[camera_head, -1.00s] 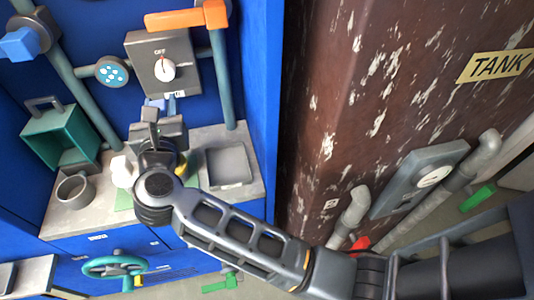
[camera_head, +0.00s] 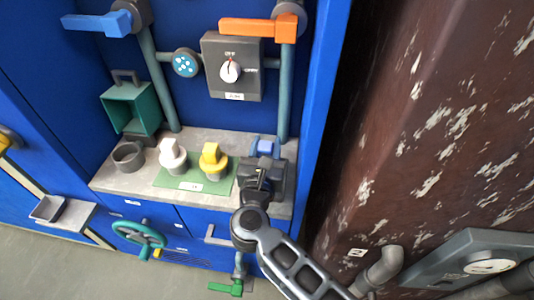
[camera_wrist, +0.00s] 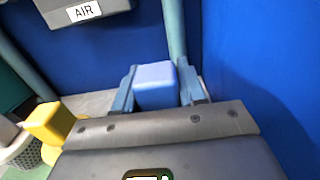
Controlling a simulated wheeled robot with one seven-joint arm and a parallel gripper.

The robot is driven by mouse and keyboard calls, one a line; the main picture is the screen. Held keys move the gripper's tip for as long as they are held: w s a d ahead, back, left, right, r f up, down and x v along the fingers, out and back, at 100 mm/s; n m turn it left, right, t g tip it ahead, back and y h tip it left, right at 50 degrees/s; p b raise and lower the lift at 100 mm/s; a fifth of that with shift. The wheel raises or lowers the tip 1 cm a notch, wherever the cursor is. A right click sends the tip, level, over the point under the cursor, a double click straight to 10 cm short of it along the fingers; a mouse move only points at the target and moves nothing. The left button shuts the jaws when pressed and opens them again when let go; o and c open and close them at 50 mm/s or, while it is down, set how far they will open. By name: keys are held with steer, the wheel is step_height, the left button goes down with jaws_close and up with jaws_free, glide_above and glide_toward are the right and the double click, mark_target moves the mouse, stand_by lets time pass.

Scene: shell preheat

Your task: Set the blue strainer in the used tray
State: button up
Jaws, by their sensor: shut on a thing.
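My gripper (camera_head: 264,147) is shut on the blue strainer, over the right end of the grey counter. The strainer's pale blue block-shaped top (camera_wrist: 155,85) shows between the two blue-grey fingers in the wrist view. Its lower part is hidden by my gripper. The shallow grey tray at the counter's right end, seen earlier, is now mostly hidden behind my gripper. I cannot read a label on it, nor tell whether the strainer touches it.
A green mat (camera_head: 170,181) holds a white-topped piece (camera_head: 172,155) and a yellow-topped piece (camera_head: 213,160). A grey cup (camera_head: 128,156) and a teal box (camera_head: 131,107) stand left. A small dark tray (camera_head: 48,208) sits on a lower shelf. A pipe (camera_head: 284,95) rises behind my gripper.

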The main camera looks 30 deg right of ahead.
steer(key=shift+f, duration=1.05)
steer(key=shift+f, duration=0.1)
steer(key=shift+f+b, duration=0.15)
steer(key=shift+b, duration=0.15)
steer(key=o, duration=1.1)
steer(key=shift+r, duration=0.3)
steer(key=b+v, duration=0.1)
steer(key=v, duration=1.1)
